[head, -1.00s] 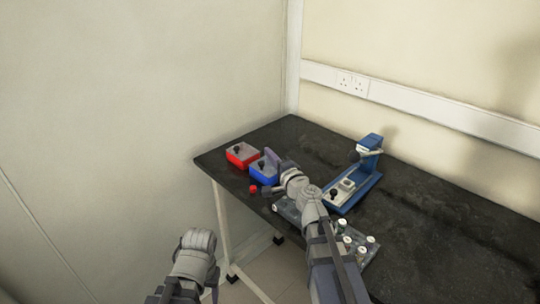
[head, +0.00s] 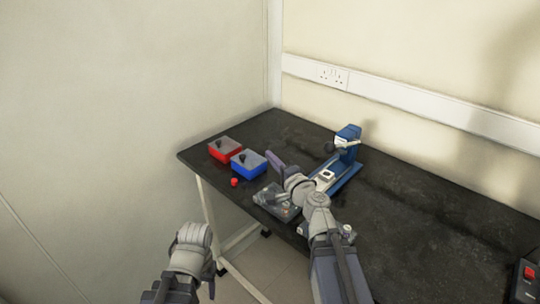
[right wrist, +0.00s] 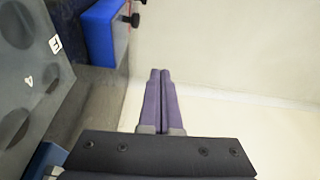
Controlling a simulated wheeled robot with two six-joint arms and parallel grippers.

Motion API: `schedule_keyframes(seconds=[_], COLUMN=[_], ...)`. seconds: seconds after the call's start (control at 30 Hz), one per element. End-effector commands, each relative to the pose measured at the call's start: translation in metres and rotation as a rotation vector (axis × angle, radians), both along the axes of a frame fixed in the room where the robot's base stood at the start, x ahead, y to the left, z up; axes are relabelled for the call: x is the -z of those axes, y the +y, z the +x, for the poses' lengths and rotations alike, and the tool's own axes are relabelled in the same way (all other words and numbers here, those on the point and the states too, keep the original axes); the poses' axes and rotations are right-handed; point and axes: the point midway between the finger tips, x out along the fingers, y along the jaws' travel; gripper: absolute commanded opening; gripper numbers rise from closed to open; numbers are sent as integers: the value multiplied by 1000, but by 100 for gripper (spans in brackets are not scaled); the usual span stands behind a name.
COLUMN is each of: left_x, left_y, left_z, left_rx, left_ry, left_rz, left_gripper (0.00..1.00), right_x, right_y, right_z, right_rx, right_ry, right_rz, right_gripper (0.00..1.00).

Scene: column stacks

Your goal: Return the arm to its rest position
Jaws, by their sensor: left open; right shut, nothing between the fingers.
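My right arm reaches over the front of the dark table in the head view. My left arm is folded low at the left of the head view, off the table's front edge. Its fingers do not show.
A red box (head: 225,151) stands beside the blue box, with a small red cap (head: 234,182) in front. A grey tray (head: 268,198) lies partly under my right arm. A blue device (head: 348,145) stands behind. A red-and-black box (head: 525,280) sits far right. The table's right half (head: 430,235) is mostly clear.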

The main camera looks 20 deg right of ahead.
Motion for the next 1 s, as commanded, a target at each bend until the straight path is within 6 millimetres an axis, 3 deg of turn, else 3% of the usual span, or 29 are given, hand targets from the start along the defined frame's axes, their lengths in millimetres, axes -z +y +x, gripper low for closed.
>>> schedule_keyframes(seconds=[0.13, 0.27, 0.4, 0.53, 0.67, 0.8, 1.0], left_x=[-9, -39, -80, -115, -148, -177, -197], left_y=[0, 0, 0, 0, 0, 0, 0], left_z=[0, 0, 0, 0, 0, 0, 0], left_rx=[0, 0, -1, -1, -1, -1, -1], left_ry=[0, 0, 0, 0, 0, 0, 0], left_rz=[0, 0, 0, 0, 0, 0, 0], left_gripper=[58, 58, 58, 58, 58, 58, 58], right_x=[-5, -13, 0, 24, 40, 42, 28], right_y=[15, 76, 159, 201, 206, 184, 153], right_z=[-1, -12, -51, -102, -154, -197, -228], right_rx=[-44, -228, -539, -800, -1009, -1139, -1193], right_ry=[9, 52, 163, 312, 501, 712, 927], right_rz=[-38, -201, -489, -763, -1037, -1290, -1509], right_gripper=[0, 0, 0, 0, 0, 0, 0])
